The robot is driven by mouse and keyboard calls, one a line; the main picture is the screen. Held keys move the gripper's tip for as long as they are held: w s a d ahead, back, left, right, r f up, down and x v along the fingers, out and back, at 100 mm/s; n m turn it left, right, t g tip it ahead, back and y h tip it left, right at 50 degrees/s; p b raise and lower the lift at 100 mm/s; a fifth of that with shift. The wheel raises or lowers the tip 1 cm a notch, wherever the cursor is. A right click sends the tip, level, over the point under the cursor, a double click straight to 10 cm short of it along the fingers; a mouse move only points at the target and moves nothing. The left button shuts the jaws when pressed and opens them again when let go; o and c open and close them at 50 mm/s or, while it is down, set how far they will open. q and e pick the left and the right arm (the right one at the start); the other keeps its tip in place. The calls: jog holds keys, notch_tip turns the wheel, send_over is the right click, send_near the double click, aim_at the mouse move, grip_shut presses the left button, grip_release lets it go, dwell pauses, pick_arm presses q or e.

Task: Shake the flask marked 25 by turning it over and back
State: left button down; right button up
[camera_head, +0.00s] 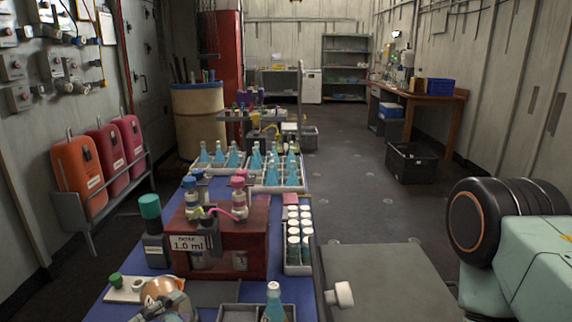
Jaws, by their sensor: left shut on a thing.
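My left gripper (176,306) is at the bottom left, partly cut off by the lower edge. I cannot tell whether this is the flask marked 25; no such marking is readable. A flask with blue liquid (274,303) stands upright in a grey tray (236,313) to the right, its base cut off. Several similar blue flasks (272,174) stand in white trays farther back. My right gripper is not in view.
A dark red box (247,259) marked 1.0 ml stands on the blue table, with a dark green-capped bottle (153,234) to its left. A rack of white-capped vials (293,268) is to its right. A grey surface with a white knob (341,294) adjoins.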

pick_arm(q)
jog(key=shift+f+m+t, duration=0.1)
jog(key=shift+m+t, duration=0.2)
jog(key=shift+m, duration=0.3)
jog(key=shift+m+h+b, duration=0.3)
jog(key=shift+m+b, duration=0.4)
jog(key=m+t+b, duration=0.1)
jog(key=m, duration=0.1)
jog(key=shift+m+h, duration=0.3)
jog(key=shift+w+m+t+h+b, duration=0.1)
jog(key=shift+m+t+h+b, duration=0.25)
jog(key=shift+m, duration=0.55)
